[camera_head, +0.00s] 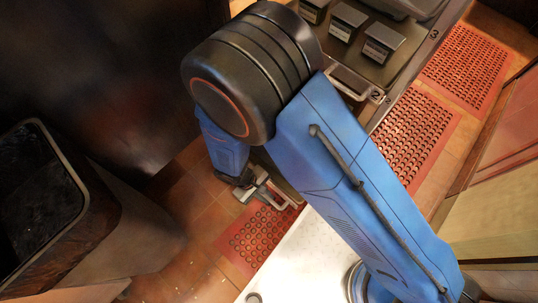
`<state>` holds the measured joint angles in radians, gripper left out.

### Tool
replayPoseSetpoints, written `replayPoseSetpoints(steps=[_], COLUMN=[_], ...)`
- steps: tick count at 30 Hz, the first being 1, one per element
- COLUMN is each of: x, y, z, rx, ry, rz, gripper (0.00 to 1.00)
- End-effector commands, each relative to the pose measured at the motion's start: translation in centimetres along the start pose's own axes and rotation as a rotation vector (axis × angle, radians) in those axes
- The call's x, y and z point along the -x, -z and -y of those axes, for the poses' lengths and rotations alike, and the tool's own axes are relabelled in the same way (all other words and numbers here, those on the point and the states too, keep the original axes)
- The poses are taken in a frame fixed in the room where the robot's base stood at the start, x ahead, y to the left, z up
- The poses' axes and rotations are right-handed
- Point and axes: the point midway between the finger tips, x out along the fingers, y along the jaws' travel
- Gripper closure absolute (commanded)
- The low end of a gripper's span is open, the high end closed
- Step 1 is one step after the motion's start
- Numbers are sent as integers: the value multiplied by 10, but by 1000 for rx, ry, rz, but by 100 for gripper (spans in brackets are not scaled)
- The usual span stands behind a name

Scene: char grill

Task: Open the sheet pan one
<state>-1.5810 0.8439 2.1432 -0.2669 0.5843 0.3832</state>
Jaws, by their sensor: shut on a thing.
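My blue arm crosses the middle of the head camera view and hides much of the counter front. My gripper (258,187) shows below the big black joint, low over the red floor mat. It is shut on a pale metal handle (280,196), which I take to be that of sheet pan one. The pan itself and its number are hidden behind my arm, so I cannot tell how far it is pulled out.
Another pale handle (352,84) shows beside label 2 (375,96), and label 3 (434,33) is farther along. Several small metal containers (382,43) sit on the counter. A dark bin (45,200) stands at left. Perforated red mats (415,135) lie on the tiled floor.

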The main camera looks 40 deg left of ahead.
Motion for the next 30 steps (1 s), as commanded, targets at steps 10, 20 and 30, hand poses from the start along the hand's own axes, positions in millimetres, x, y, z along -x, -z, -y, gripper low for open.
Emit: replayPoseSetpoints(steps=[10,20,30], x=[1,0,30], y=[1,0,1], z=[0,0,0], rx=[0,0,1], ry=[0,0,0], rz=[-2,-1,-4], gripper=[100,69,69])
